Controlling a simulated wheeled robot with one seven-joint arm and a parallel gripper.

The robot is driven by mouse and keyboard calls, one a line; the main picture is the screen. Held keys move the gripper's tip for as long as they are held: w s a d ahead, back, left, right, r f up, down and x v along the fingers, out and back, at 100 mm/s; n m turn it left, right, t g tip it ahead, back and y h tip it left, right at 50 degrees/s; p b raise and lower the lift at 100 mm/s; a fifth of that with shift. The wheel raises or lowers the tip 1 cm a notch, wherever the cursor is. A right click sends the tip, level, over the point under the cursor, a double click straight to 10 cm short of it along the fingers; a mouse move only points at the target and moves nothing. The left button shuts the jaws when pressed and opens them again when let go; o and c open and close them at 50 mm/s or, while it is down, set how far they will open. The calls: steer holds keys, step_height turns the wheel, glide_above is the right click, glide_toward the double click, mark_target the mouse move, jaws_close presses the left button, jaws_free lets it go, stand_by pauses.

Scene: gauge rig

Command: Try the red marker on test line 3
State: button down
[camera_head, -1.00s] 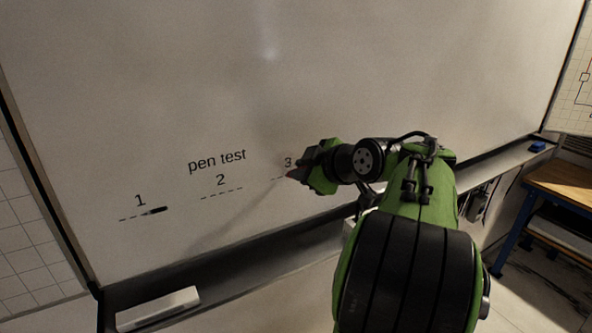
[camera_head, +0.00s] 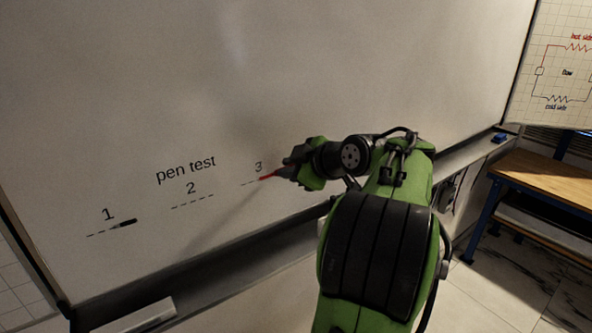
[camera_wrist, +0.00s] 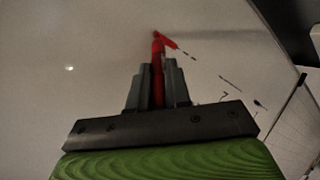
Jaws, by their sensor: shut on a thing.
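The red marker (camera_wrist: 157,80) is held between the fingers of my gripper (camera_wrist: 158,84), pointing at the whiteboard (camera_head: 330,80). In the wrist view its tip is at or very near the board; I cannot tell contact for sure. A short red stroke (camera_wrist: 170,43) runs from near the tip toward the right there. In the head view my gripper (camera_head: 287,171) is just right of the number 3, with red showing at its tip. Test line 3 (camera_head: 250,184) is dashed, its right end partly covered by the red and my gripper.
Test line 2 (camera_head: 192,206) is dashed and bare. Line 1 (camera_head: 100,233) has a thick black mark (camera_head: 123,223) at its right end. A tray ledge (camera_head: 230,253) runs below the board, with a white block (camera_head: 140,317) at left. A wooden bench (camera_head: 545,180) stands at right.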

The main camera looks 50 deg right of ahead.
steer(key=w+a+b, duration=0.2)
steer(key=a+b, duration=0.3)
steer(key=a, duration=0.3)
steer(key=shift+w+a, duration=0.25)
steer(key=shift+a, duration=0.15)
steer(key=shift+f, duration=0.1)
steer(key=s+a+b, duration=0.1)
steer(key=s, duration=0.4)
steer(key=shift+s+a, duration=0.3)
steer(key=shift+s, duration=0.1)
steer(key=s, duration=0.3)
steer(key=shift+a, duration=0.4)
steer(key=shift+w, duration=0.1)
